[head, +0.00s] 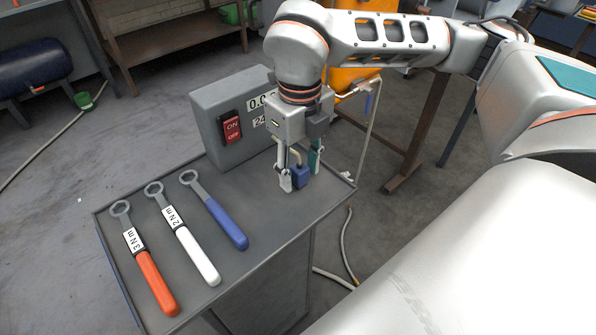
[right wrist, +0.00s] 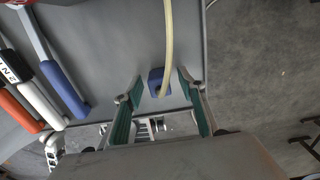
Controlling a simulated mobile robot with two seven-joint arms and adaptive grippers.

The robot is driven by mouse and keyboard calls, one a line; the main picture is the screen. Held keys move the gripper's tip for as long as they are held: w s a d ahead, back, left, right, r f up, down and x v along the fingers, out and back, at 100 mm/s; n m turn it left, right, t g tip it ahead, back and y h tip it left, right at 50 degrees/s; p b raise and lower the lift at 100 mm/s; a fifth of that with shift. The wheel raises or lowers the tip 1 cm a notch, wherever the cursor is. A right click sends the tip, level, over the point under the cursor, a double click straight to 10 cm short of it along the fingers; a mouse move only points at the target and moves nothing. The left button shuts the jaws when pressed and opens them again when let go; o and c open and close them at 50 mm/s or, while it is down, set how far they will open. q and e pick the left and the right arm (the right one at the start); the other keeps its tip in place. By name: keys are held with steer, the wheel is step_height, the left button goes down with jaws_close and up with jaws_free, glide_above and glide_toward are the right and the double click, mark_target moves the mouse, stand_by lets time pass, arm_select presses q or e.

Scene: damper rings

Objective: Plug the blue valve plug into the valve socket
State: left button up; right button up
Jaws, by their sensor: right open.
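The blue valve plug (head: 301,179) stands on the grey cabinet top near its right corner, with a cream hose (right wrist: 168,40) running from it. My right gripper (head: 300,174) points down over the plug, open. One finger is on each side of the plug, and in the right wrist view the plug (right wrist: 154,76) shows between the green finger pads with gaps to both. I cannot make out the valve socket in either view. My left gripper is not in view.
A grey box with a red ON/OFF switch (head: 232,128) stands left of the gripper. Wrenches with orange (head: 156,283), white (head: 198,257) and blue (head: 227,224) handles lie on the cabinet top (head: 262,215). An orange tank (head: 352,78) stands behind.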

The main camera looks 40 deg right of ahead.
jaws_close()
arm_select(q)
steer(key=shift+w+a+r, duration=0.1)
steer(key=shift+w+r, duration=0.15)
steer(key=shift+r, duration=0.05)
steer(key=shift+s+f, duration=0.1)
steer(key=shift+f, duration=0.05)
arm_select(e)
steer(key=shift+r, duration=0.15)
step_height(320, 180, up, 11)
steer(key=p, duration=0.2)
step_height(320, 180, up, 9)
steer(key=p, duration=0.2)
glide_above(299, 167)
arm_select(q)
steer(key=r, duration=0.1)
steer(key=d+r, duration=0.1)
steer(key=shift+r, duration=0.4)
